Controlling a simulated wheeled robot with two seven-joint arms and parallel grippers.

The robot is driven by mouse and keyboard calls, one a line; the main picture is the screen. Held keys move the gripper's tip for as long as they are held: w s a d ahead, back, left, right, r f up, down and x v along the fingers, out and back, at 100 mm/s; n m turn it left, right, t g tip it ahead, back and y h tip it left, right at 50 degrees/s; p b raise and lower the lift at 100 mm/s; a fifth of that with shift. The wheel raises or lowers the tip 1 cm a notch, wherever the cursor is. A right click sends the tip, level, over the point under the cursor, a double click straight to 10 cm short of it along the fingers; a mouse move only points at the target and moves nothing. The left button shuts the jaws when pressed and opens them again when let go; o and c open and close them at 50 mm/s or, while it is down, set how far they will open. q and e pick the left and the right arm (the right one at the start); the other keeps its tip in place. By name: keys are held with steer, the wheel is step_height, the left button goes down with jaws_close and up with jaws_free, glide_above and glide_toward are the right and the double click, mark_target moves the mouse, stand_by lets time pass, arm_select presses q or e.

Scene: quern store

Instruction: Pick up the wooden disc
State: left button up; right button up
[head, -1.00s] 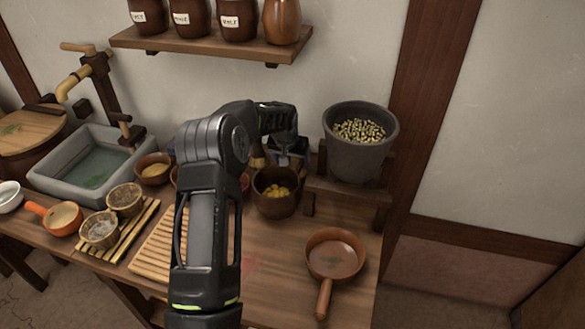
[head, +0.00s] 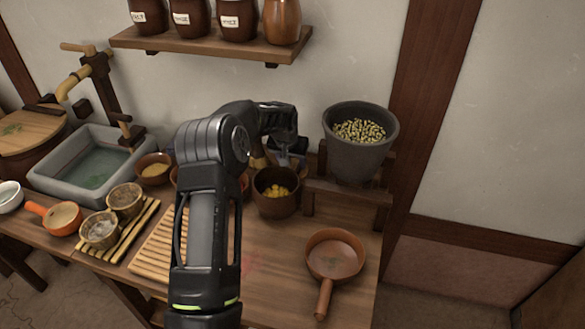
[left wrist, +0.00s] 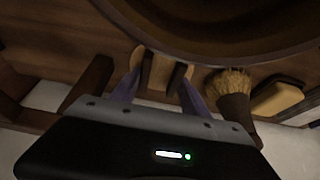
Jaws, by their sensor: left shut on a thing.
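My left gripper (left wrist: 160,88) is shut on a tan wooden piece (left wrist: 157,72), which I take to be the wooden disc. Only a narrow part of it shows between the two fingers in the left wrist view, so its round shape cannot be seen. In the head view the left gripper (head: 289,158) is at the back of the counter, behind the dark pot of yellow pieces (head: 276,205). The disc cannot be made out there. My right gripper is not in view.
A brush (left wrist: 235,95) stands close beside the gripper, and a large brown rim (left wrist: 220,45) is just beyond the fingertips. A grey pot of grain (head: 360,155) stands on a wooden stand to the right. A shelf with jars (head: 210,45) hangs above. A pan (head: 335,258) lies front right.

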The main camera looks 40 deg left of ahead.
arm_select(q)
steer(key=shift+r, duration=0.15)
steer(key=shift+r, duration=0.55)
steer(key=t+b, duration=0.1)
steer(key=s+t+b, duration=0.1)
steer(key=t+y+b, duration=0.1)
steer(key=shift+s+d+f+b, duration=0.15)
steer(key=shift+d+f+b, duration=0.1)
steer(key=shift+b, duration=0.1)
step_height(320, 180, up, 10)
steer(key=s, duration=0.3)
steer(key=s+d+r+g+b, duration=0.1)
steer(key=s+d, duration=0.3)
steer(key=s, duration=0.6)
steer(key=s+d+r+g+h, duration=0.1)
steer(key=s+d, duration=0.3)
steer(key=s, duration=0.6)
steer(key=shift+r+g+b, duration=0.35)
steer(key=shift+r+g, duration=0.15)
steer(key=shift+a, duration=0.1)
